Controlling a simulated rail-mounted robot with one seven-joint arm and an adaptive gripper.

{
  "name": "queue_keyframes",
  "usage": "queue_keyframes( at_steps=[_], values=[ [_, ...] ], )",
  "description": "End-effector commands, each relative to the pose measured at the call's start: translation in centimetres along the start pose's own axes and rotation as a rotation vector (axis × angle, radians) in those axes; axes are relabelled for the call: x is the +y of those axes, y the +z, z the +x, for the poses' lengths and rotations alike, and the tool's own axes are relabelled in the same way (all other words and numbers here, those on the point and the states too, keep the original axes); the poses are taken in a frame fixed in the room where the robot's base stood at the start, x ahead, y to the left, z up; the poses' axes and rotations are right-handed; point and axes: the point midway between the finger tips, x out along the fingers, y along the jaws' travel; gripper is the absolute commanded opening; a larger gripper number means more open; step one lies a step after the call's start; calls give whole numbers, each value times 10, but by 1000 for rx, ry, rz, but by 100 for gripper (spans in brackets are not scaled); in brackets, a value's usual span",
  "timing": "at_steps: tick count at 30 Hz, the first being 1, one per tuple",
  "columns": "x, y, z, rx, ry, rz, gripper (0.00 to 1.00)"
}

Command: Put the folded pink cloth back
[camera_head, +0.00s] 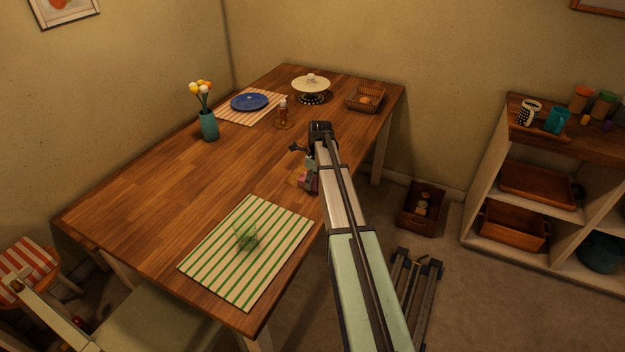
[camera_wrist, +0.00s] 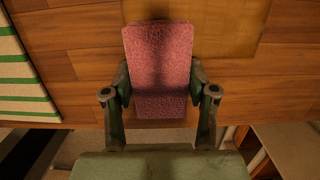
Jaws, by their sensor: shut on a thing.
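The folded pink cloth (camera_wrist: 160,60) is a thick, upright-looking block between the two fingers of my gripper (camera_wrist: 160,85) in the wrist view. The fingers are shut on its left and right sides. In the head view only a small part of the cloth (camera_head: 310,182) shows beside my arm, at the right edge of the wooden table (camera_head: 165,190). My arm hides most of my gripper there. In the wrist view a flat, lighter brown patch (camera_wrist: 228,25) lies on the tabletop behind the cloth. I cannot tell whether the cloth touches the table.
A green-striped placemat (camera_head: 215,265) with a clear green glass (camera_head: 247,237) is at the table's near end. A teal flower vase (camera_head: 209,126), blue plate (camera_head: 250,102), amber bottle (camera_head: 283,112), cake stand (camera_head: 311,85) and basket (camera_head: 365,99) stand farther back. The table's middle is clear.

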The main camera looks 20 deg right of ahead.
Motion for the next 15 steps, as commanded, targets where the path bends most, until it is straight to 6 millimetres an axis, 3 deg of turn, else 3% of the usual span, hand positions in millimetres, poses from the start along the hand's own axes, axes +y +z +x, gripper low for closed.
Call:
queue_keyframes(
  at_steps=[6,7,8,9,15],
  values=[
    [0,-1,4,1,1,0,25],
    [0,0,3,0,1,0,68],
    [0,0,3,0,1,0,78],
    [0,0,3,0,1,0,82],
    [0,0,3,0,1,0,82]
  ],
)
